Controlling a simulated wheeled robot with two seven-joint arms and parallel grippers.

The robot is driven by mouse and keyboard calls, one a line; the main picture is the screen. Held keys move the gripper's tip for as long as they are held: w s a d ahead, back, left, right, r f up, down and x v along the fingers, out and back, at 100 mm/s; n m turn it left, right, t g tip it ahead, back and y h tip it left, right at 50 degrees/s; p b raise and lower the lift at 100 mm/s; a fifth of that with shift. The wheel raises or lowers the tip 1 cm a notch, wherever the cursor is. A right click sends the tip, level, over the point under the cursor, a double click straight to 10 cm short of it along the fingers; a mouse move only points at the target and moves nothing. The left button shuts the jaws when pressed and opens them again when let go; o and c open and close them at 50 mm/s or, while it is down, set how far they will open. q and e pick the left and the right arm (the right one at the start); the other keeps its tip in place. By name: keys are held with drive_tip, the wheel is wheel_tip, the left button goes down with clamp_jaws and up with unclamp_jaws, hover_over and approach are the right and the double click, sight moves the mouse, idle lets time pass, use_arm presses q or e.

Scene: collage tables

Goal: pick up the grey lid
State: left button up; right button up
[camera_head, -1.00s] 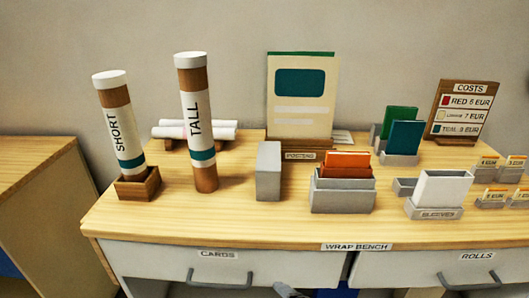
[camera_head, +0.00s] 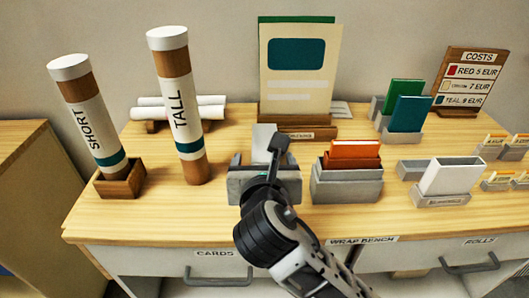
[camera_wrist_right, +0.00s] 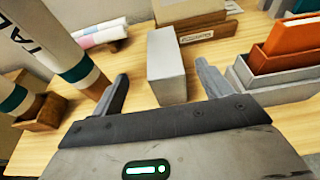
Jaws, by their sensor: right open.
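The grey lid (camera_head: 264,135) appears to be the plain grey block standing upright on the wooden bench, left of the grey box with orange cards. My right gripper partly covers it in the head view. In the right wrist view the lid (camera_wrist_right: 167,68) stands upright just beyond and between the fingertips. My right gripper (camera_head: 258,158) is open and empty, one finger on each side of the lid's line. I cannot tell whether the fingers touch it. My left gripper is not in view.
The grey box (camera_head: 346,184) with orange cards stands close right of the gripper. The TALL tube (camera_head: 179,105) stands to its left, with the SHORT tube (camera_head: 88,115) tilted in a wooden holder (camera_head: 121,182). A poster on a stand (camera_head: 297,80) is behind.

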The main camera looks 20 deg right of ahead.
sight(265, 144)
drive_tip(key=x, duration=0.8)
drive_tip(key=shift+w+d+f, duration=0.25)
drive_tip(key=shift+w+d, duration=0.05)
drive_tip(key=c, duration=1.1)
